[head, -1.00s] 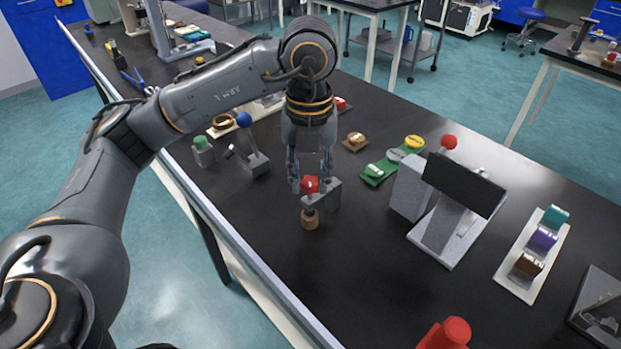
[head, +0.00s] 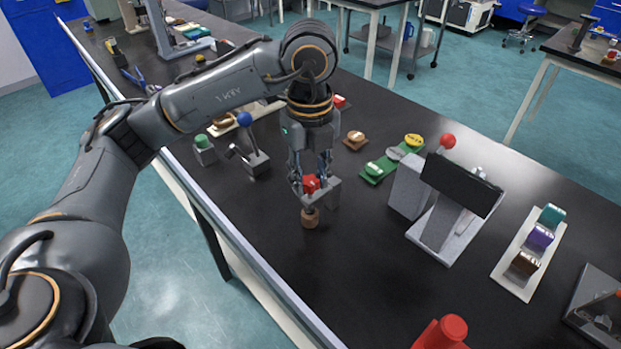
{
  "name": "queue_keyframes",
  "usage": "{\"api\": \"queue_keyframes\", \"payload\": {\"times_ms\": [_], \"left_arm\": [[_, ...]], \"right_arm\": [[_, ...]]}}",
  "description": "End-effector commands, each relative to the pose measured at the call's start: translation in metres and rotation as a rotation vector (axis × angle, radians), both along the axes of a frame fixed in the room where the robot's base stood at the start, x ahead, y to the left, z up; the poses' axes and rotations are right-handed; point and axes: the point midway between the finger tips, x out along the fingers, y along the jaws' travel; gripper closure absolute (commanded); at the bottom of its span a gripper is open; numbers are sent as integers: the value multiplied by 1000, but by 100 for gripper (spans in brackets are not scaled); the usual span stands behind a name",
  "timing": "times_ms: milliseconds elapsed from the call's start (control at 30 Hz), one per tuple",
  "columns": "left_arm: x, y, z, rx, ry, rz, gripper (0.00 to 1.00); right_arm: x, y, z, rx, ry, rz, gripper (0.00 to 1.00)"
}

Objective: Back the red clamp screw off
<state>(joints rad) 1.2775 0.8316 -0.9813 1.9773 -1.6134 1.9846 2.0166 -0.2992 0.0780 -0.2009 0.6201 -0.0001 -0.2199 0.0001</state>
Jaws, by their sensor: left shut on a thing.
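The red clamp screw (head: 311,183) is a small red knob on top of a grey metal clamp (head: 325,195). A brown cylindrical piece (head: 310,218) sits below it at the clamp's front. My left gripper (head: 311,182) points straight down over the clamp, with its fingers shut on the red screw, one on each side. The fingers partly hide the knob and the clamp's back. My right gripper does not show in the head view.
A grey device with a dark panel (head: 462,185) and red-knobbed lever (head: 447,141) stands to the right. A blue-knobbed lever device (head: 254,160) stands left. A red cylinder (head: 450,330) is at the front. Black bench around the clamp is clear.

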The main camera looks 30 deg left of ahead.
Motion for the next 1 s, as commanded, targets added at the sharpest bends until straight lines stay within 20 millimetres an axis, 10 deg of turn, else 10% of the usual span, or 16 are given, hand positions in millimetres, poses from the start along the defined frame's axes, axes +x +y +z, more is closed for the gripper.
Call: {"api": "queue_keyframes", "payload": {"times_ms": [500, 533, 600, 1000], "left_arm": [[0, 0, -1, 0, 2, 329, 100], [0, 0, -1, 0, 2, 329, 67], [0, 0, -1, 0, 2, 328, 53], [0, 0, -1, 0, 1, 318, 53]], "right_arm": [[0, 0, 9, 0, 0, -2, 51], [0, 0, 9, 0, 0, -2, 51], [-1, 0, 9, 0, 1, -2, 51], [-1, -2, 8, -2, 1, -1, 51]]}}
